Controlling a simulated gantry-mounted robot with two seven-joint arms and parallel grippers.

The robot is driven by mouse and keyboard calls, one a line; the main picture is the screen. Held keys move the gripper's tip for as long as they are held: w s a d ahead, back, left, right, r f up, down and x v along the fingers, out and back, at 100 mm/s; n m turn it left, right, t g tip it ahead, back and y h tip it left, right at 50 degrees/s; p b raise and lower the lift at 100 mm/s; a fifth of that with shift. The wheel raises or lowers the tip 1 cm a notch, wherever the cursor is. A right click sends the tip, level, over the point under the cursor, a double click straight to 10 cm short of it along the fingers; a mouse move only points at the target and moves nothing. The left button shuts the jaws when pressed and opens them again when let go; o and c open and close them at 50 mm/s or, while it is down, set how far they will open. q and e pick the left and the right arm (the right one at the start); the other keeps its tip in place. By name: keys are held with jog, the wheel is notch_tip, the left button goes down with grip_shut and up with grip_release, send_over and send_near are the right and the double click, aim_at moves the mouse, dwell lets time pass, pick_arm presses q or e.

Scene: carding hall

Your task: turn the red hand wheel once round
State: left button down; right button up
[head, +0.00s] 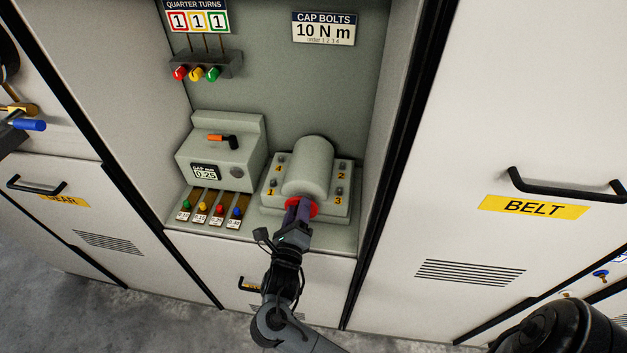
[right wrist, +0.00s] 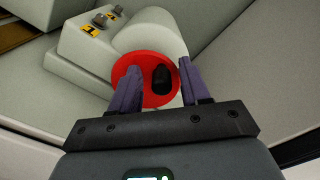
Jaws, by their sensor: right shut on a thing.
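The red hand wheel (head: 314,209) is on the front end of a pale grey cylindrical housing (head: 308,168) in the open cabinet bay. In the right wrist view the wheel (right wrist: 154,100) is a red disc with a black knob or hub (right wrist: 161,78) on its face. My right gripper (head: 302,205) reaches in from below and covers much of the wheel. In the right wrist view its two purple fingers (right wrist: 157,82) are either side of the black part, over the red disc, shut on the wheel. The exact contact is hard to see. My left gripper is not in view.
The housing's base has bolts numbered 1 to 4. Three coloured valves (head: 197,73) hang above. Cabinet side walls flank the bay; the BELT door (head: 530,207) is right.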

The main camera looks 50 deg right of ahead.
jog(key=shift+d+f, duration=0.15)
jog(key=shift+d, duration=0.1)
jog(key=shift+s+f, duration=0.1)
jog(key=shift+s+f+m+b, duration=0.15)
jog(key=shift+m+b, duration=0.45)
jog(key=shift+b, duration=0.4)
jog(key=shift+a+m+b, duration=0.2)
jog(key=shift+m+b, duration=0.4)
jog(key=shift+b, duration=0.35)
jog(key=shift+c, duration=0.2)
jog(key=shift+s, duration=0.1)
jog(key=shift+c, duration=0.2)
jog(key=shift+b, duration=0.3)
jog(key=shift+r+m, duration=0.3)
